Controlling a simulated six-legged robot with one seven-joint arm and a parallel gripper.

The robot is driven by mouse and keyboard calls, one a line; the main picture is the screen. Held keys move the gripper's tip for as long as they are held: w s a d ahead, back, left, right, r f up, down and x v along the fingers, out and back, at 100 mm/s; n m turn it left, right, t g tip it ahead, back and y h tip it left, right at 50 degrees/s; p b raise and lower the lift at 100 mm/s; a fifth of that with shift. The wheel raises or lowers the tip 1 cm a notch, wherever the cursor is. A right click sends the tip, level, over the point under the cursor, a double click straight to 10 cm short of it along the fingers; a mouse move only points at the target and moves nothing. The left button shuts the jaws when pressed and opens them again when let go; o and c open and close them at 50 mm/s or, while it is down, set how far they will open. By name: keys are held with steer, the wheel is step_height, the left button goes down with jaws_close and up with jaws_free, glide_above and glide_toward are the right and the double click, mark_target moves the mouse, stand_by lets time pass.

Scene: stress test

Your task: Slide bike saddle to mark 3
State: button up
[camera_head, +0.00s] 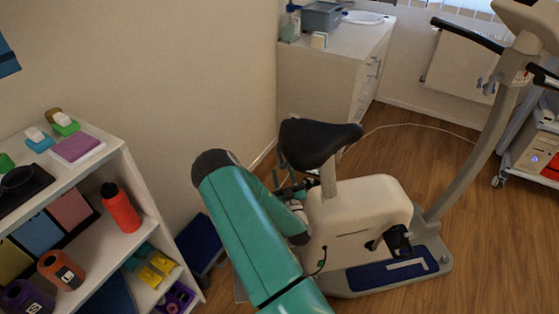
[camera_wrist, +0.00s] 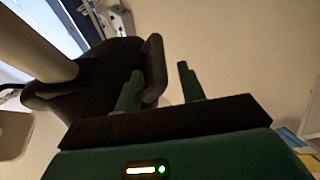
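The black bike saddle (camera_head: 318,138) sits on the light seat post (camera_head: 328,180) of the cream exercise bike (camera_head: 365,205). In the head view my teal arm reaches to just left of the post, below the saddle; my gripper is mostly hidden there. In the wrist view my gripper (camera_wrist: 158,68) is open, its two green fingers apart. A dark bar-like edge (camera_wrist: 154,65) shows between them, closer to the left finger; I cannot tell whether they touch. A large dark form, apparently the saddle (camera_wrist: 105,75), lies left of the fingers. I cannot read any mark numbers.
A white shelf (camera_head: 130,190) with bottles and small items stands at the left. A white cabinet (camera_head: 320,75) with a sink is behind. A blue box-like item (camera_head: 200,243) is on the floor between shelf and bike. Open wooden floor (camera_head: 440,150) lies behind the bike.

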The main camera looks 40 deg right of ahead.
mark_target(280, 158)
steer(key=x, duration=0.5)
steer(key=shift+w+d+r, duration=0.1)
steer(key=shift+w+d, duration=0.1)
jaws_close()
